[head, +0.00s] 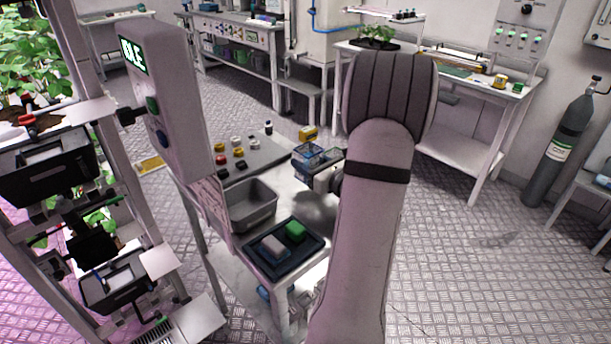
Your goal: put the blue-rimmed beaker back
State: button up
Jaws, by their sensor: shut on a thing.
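A clear container with blue edges (309,153), which looks like the blue-rimmed beaker, is at the far right end of the work table, right at my gripper. My gripper (322,174) is partly hidden behind my own arm, and it is shut on this beaker. The finger contact is too small to see clearly. I cannot tell whether the beaker is lifted or touches the surface below it.
A grey bin (252,206) and a dark tray (262,263) with a green and a pale block stand on the near table. Several small coloured items stand on a grey board (262,150). A plant rack (75,240) and a sign box (168,95) stand left.

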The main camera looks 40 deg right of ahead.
jog(key=shift+a+f, duration=0.1)
jog(key=shift+f, duration=1.9)
jog(key=shift+f, duration=0.1)
jog(key=o, duration=1)
jog(key=shift+r, duration=0.2)
jog(key=s, duration=0.8)
jog(key=s+b, duration=0.1)
jog(key=s, duration=0.3)
jog(key=shift+d+f, duration=0.1)
jog(key=shift+d, duration=0.3)
